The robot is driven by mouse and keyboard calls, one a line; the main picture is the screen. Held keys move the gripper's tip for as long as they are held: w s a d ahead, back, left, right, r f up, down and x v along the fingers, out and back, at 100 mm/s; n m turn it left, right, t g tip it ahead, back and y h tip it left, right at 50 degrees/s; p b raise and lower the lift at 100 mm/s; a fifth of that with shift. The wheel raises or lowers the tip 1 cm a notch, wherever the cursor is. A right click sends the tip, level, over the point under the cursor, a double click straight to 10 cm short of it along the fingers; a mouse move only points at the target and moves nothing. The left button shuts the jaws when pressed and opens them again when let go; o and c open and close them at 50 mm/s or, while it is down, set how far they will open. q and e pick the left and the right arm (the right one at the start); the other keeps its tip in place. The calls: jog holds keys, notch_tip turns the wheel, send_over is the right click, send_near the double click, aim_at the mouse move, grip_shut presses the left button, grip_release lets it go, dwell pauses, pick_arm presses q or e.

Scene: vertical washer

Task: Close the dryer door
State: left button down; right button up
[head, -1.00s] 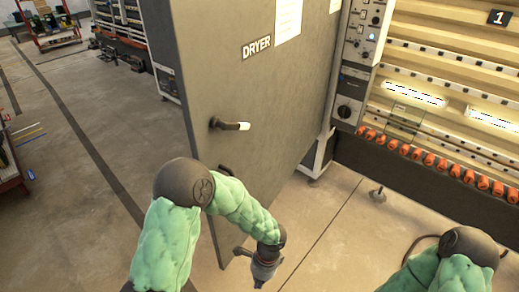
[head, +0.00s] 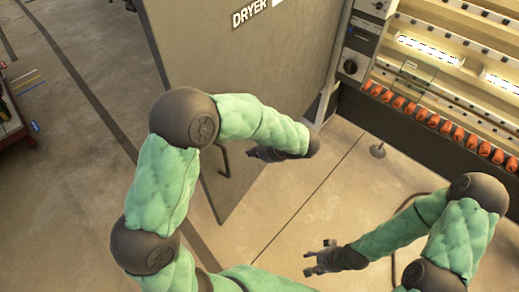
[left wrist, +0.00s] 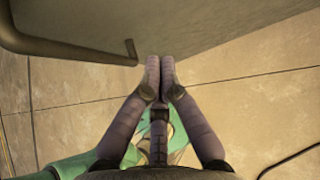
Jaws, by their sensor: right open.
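The dryer door (head: 280,65) is a large grey panel labelled DRYER, standing swung out from the machine on the right. A dark bar handle (head: 224,160) shows low on its face; my left arm covers the area above it. In the left wrist view the door (left wrist: 200,22) fills the top, with a bent bar (left wrist: 80,50) on it. My left gripper (head: 258,153) is in front of the lower door face. Its fingertips (left wrist: 160,66) are together and empty, close to the door; contact cannot be told. My right gripper (head: 315,262) is open and empty, low above the floor.
The machine (head: 425,75), with lit shelves and a row of orange parts (head: 440,122), stands at the right. A red rack (head: 10,120) is at the far left. The floor between is clear.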

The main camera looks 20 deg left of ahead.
aim_at(230, 150)
pick_arm(q)
jog(key=shift+w+a+f, duration=0.25)
jog(key=shift+a+f, duration=0.2)
jog(key=shift+a, duration=0.65)
jog(key=shift+w+a+f, duration=0.2)
jog(key=shift+a+f, duration=0.3)
jog(key=shift+a, duration=0.65)
jog(key=shift+w+a+f, duration=0.25)
jog(key=shift+a+f, duration=0.2)
jog(key=shift+a, duration=0.65)
